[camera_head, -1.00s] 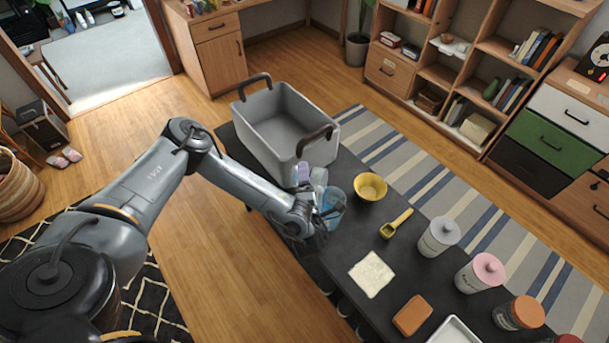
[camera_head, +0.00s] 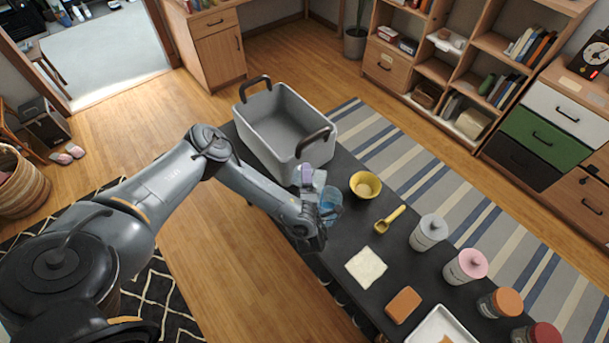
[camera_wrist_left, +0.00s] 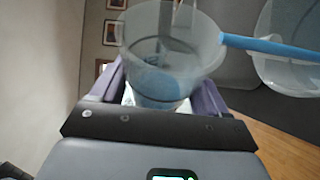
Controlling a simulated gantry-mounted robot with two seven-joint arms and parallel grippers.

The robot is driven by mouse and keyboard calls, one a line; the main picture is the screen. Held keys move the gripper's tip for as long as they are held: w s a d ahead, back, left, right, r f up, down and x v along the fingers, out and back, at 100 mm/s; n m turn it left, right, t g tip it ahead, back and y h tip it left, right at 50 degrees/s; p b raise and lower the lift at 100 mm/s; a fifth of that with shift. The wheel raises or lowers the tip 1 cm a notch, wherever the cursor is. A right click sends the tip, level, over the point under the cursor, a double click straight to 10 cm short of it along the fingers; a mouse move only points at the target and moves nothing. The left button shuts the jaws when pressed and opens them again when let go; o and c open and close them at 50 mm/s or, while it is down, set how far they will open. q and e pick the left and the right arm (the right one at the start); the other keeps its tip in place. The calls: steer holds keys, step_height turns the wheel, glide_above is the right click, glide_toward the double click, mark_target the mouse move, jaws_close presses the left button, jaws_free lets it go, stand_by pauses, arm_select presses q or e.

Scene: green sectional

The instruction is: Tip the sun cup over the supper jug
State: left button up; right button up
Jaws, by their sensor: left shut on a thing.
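My left gripper (camera_wrist_left: 155,100) has purple fingers. They are shut around a clear cup (camera_wrist_left: 165,45) with blue in its lower part. A second clear vessel (camera_wrist_left: 285,75) shows at the right of the left wrist view, with a blue bar across it. In the head view my left gripper (camera_head: 312,205) is over the dark table's near edge. A clear vessel (camera_head: 319,181) and a blue-tinted one (camera_head: 331,200) overlap beside it; I cannot tell which is held. No name is readable on either, so cup and jug stay uncertain. My right gripper is not in view.
A grey bin (camera_head: 272,135) stands behind the vessels on the dark table (camera_head: 330,262). A yellow bowl (camera_head: 365,185), yellow scoop (camera_head: 389,220), white cloth (camera_head: 366,268), brown block (camera_head: 403,305), several lidded jars (camera_head: 429,232) and a white tray (camera_head: 441,325) lie to the right.

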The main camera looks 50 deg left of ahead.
arm_select(q)
steer(key=shift+w+d+r+m+t+y+p, duration=0.15)
steer(key=shift+r+m+p, duration=0.35)
steer(key=shift+p, duration=0.8)
steer(key=shift+w+d+r+m+t+y+p, duration=0.1)
steer(key=shift+d+r+m+t+y+p, duration=0.1)
steer(key=shift+m+p, duration=0.8)
steer(key=shift+w+d+r+m+p, duration=0.1)
steer(key=shift+d+r+m+p, duration=0.15)
steer(key=shift+p, duration=0.9)
steer(key=shift+w+d+r+m+t+y+p, duration=0.1)
steer(key=shift+w+d+m+t+y+p, duration=0.15)
steer(key=shift+m+p, duration=0.25)
steer(key=shift+d+r+m+t+p, duration=0.1)
steer(key=shift+m+t+p, duration=0.25)
steer(key=shift+m, duration=0.2)
steer(key=shift+s+a+r+n+g+p, duration=0.1)
steer(key=shift+s+a+n+g+p, duration=0.25)
steer(key=shift+n+p, duration=0.55)
steer(key=shift+a+n, duration=0.15)
steer(key=shift+n, duration=0.35)
steer(key=shift+a+f+n+g, duration=0.1)
steer(key=shift+f+n+g, duration=0.15)
steer(key=shift+n+g, duration=0.05)
steer(key=shift+s, duration=0.1)
